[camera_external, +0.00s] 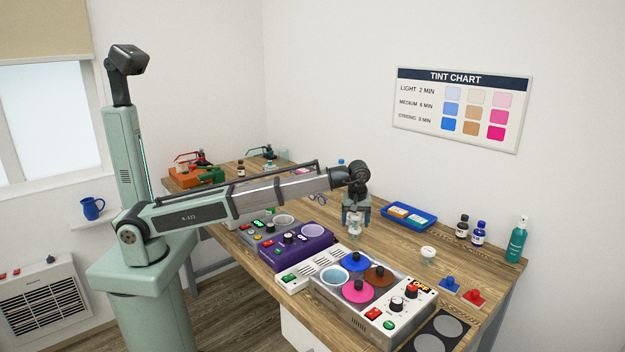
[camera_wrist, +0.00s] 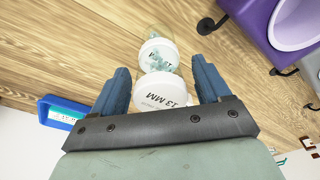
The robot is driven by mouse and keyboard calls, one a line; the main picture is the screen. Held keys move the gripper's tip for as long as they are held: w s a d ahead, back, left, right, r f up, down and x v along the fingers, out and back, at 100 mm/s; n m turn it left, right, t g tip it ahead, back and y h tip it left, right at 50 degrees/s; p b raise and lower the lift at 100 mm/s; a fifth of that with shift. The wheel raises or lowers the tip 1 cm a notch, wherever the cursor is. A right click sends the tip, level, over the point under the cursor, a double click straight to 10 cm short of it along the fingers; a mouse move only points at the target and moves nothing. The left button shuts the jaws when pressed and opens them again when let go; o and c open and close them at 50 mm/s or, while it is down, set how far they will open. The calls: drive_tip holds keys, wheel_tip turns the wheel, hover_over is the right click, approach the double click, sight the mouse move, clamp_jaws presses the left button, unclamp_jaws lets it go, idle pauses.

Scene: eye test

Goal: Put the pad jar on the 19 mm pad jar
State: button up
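My gripper (camera_external: 356,211) hangs over the middle of the table. In the wrist view its blue fingers flank a white lid marked 13 MM (camera_wrist: 164,92), with no clear gap; it looks shut on this pad jar. A second, smaller-looking white shape (camera_wrist: 158,52) with dark letters I cannot read and teal contents shows just beyond that lid, lower down. In the external view a pale jar (camera_external: 355,233) shows right under my fingers; I cannot tell whether the two touch. Another white-lidded pad jar (camera_external: 428,252) stands apart to the right. Its label is unreadable.
A blue tray (camera_external: 430,219) with small boxes lies behind. Bottles (camera_external: 479,234) and a teal spray bottle (camera_external: 517,240) stand at the right. A purple device (camera_external: 303,254) and a hotplate-like unit with coloured pots (camera_external: 390,318) fill the front. Blue and red knobbed items (camera_external: 474,298) lie at the right.

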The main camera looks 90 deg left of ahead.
sight(356, 217)
drive_tip(key=r, duration=0.4)
drive_tip(key=d+r, duration=0.1)
drive_tip(key=r, duration=0.7)
drive_tip(key=shift+d+r, duration=0.1)
drive_tip(key=shift+d, duration=0.3)
